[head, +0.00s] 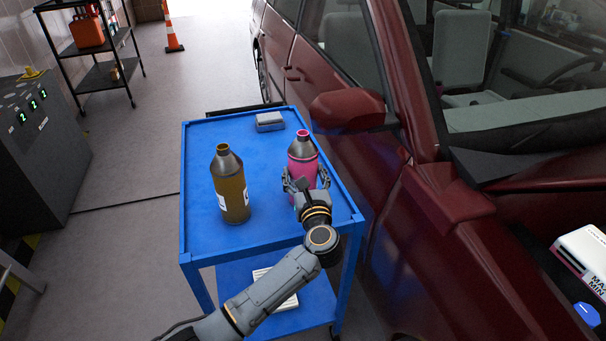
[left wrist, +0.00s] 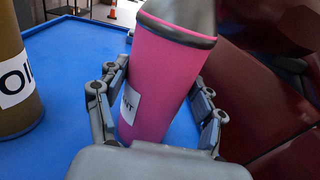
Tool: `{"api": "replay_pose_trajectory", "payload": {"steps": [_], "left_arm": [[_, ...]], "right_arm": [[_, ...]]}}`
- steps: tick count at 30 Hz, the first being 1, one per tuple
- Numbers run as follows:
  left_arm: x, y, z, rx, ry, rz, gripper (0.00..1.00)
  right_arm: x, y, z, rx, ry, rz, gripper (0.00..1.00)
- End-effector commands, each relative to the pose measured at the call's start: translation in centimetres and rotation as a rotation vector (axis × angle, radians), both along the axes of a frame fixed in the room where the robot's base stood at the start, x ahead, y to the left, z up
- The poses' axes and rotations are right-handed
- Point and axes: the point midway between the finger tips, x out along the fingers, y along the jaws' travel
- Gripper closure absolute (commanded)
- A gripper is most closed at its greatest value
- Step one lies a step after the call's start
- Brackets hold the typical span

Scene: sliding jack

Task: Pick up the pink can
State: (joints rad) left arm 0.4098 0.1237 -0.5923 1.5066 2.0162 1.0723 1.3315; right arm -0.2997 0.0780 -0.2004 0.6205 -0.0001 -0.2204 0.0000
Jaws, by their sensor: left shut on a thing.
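The pink can (head: 302,163) with a dark shoulder and an open neck is on the right side of the blue cart. My left gripper (head: 306,187) is around its lower body and shut on it. In the left wrist view the pink can (left wrist: 160,80) is between the two fingers of my left gripper (left wrist: 160,112), tilted slightly in the picture. Part of its white label shows beside the left finger. I cannot tell whether its base touches the cart top. My right gripper is not in view.
The blue cart (head: 205,240) stands beside the dark red car (head: 425,230). A brown oil can (head: 232,190) stands left of the pink can, and also shows in the left wrist view (left wrist: 14,75). A grey box (head: 269,121) lies at the cart's back. Free room is at the cart's left.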

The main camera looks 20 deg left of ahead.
Motion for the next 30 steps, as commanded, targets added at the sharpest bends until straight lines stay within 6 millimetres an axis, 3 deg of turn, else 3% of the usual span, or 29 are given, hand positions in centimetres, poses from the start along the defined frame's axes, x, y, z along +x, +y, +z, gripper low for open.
{"api": "replay_pose_trajectory", "payload": {"steps": [1,3,17,23,30], "left_arm": [[0.0,0.0,0.0,0.0,0.0,0.0,0.83],[0.0,0.0,0.0,0.0,0.0,0.0,0.95],[0.0,-0.1,1.4,-0.001,-0.005,0.0,0.95],[0.0,-0.1,4.1,-0.003,-0.006,0.0,0.95],[-2.7,-1.0,7.3,-0.003,-0.004,-0.001,0.95]], "right_arm": [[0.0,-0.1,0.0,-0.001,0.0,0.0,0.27],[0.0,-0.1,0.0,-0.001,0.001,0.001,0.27],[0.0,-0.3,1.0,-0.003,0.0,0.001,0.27],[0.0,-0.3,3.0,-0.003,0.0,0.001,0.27],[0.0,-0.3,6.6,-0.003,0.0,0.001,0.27]]}}
